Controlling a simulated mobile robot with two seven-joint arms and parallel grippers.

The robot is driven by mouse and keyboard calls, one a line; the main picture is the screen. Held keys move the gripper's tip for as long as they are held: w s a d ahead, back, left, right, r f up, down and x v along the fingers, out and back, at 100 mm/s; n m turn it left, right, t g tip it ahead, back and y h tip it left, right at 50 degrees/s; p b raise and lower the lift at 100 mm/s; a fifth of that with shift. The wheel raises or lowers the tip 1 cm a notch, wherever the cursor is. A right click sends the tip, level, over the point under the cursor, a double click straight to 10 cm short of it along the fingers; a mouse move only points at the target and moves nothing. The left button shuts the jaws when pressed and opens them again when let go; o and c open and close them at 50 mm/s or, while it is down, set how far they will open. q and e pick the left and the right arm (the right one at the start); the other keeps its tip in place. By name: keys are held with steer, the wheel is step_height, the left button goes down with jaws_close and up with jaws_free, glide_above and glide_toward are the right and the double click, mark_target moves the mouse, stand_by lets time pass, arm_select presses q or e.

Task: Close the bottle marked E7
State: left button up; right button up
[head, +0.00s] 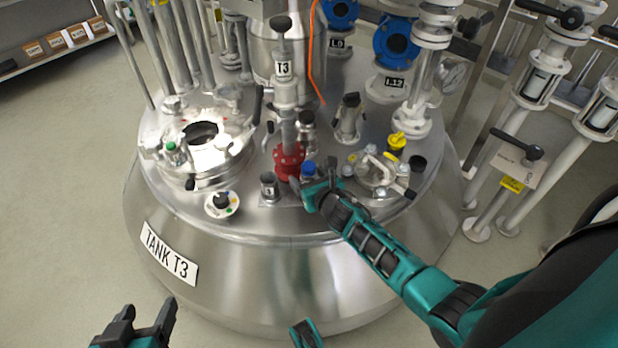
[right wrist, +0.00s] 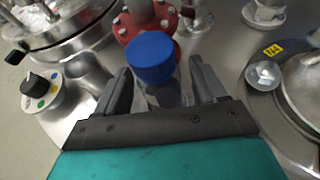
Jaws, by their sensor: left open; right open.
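A clear bottle (right wrist: 165,93) with a ribbed blue cap (right wrist: 152,57) stands on the tank top in the right wrist view. The cap sits on its mouth; I cannot tell how tight. In the head view the blue cap (head: 308,168) shows just in front of the red flange. No E7 mark is readable. My right gripper (head: 314,178) is open, its fingers (right wrist: 160,78) on either side of the bottle, with gaps visible. My left gripper (head: 148,312) is open and empty, low at the left, in front of the tank and away from the bottle.
The red flange (head: 289,160) with its T3 pipe rises close behind the bottle. A metal cup (head: 269,187) and a dial knob (head: 222,203) stand to the left. Several valves crowd the tank top.

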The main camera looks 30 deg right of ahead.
arm_select(q)
steer(key=shift+f, duration=0.1)
arm_select(e)
steer(key=shift+r, duration=0.1)
steer(key=shift+s+r, duration=0.2)
steer(key=shift+s, duration=0.1)
arm_select(q)
steer(key=r+p, duration=0.1)
steer(key=p, duration=0.1)
steer(key=a+r+p, duration=0.1)
steer(key=p, duration=0.1)
steer(key=shift+s+a, duration=0.15)
steer(key=shift+s, duration=0.1)
arm_select(e)
steer(key=v, duration=1.1)
steer(key=shift+s, duration=0.15)
arm_select(q)
steer(key=shift+y, duration=0.3)
arm_select(e)
steer(key=shift+r, duration=0.1)
steer(key=s+a+r+m+g+y, duration=0.1)
steer(key=s+a+m, duration=0.4)
steer(key=m, duration=1.1)
steer(key=s+a+r+m+g+y, duration=0.1)
steer(key=s+a+r+m+y, duration=0.2)
steer(key=m, duration=1.3)
steer(key=shift+s+a+r+m+g, duration=0.35)
steer(key=shift+s+a+r, duration=0.7)
steer(key=shift+a+r, duration=0.65)
